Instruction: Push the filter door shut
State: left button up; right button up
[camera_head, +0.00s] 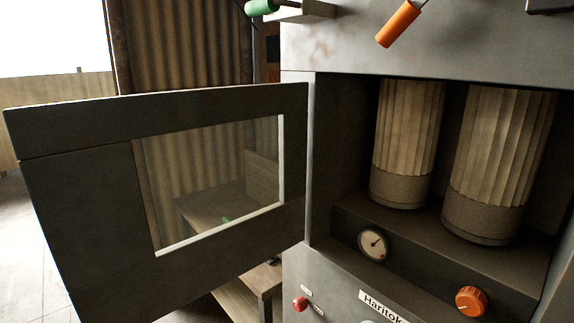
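The filter door (80,190) is a dark grey panel with a rectangular window. It stands wide open, swung out to the left of the grey cabinet (345,45), with its hinge side along the opening's left edge. Inside the open compartment stand two pleated, pale cylindrical filters, the left filter (405,140) and the right filter (500,165). Neither of my grippers shows in the head view.
An orange-handled lever (398,24) and a green handle (262,7) stick out near the top. Below the filters are a round gauge (374,244), an orange knob (471,301) and a red knob (300,304). A wooden bench (240,296) stands behind the door.

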aim_at(78, 167)
jog(key=i+j+z, duration=0.25)
jog(key=j+z, duration=0.2)
jog(key=j, duration=0.2)
jog(key=i+j+z, duration=0.1)
jog(key=j+z, duration=0.3)
jog(key=j, duration=0.25)
jog(key=j+z, duration=0.45)
jog(key=j, duration=0.25)
jog(key=j+z, duration=0.4)
jog(key=j, duration=0.35)
jog(key=k+j+z, duration=0.25)
jog(key=j+z, duration=0.2)
jog(key=j, duration=0.2)
